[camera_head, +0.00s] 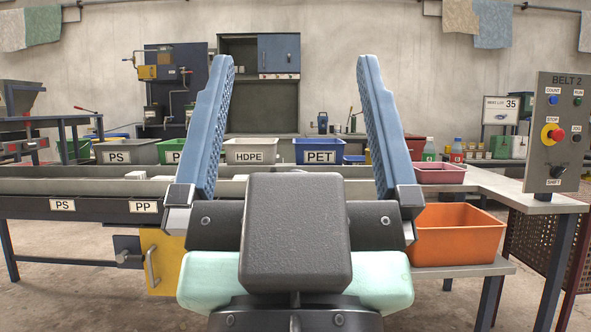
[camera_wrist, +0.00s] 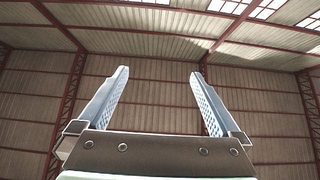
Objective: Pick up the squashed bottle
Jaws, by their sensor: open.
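I cannot make out a squashed bottle in either view. Two upright bottles, one greenish (camera_head: 430,150) and one with a red label (camera_head: 457,151), stand at the back right in the head view; neither looks squashed. My gripper (camera_head: 296,62) is raised in front of the head camera, its two blue ridged fingers pointing up and wide apart with nothing between them. It hides part of the belt and bins behind it. In the wrist view my gripper (camera_wrist: 159,75) is also open and empty, against the wall and roof.
A long conveyor table (camera_head: 80,186) crosses the view. Behind it stand labelled bins, including HDPE (camera_head: 250,151) and PET (camera_head: 320,151). An orange bin (camera_head: 457,234) sits on a low shelf at right, below a pink tray (camera_head: 438,173). A control panel (camera_head: 556,133) stands far right.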

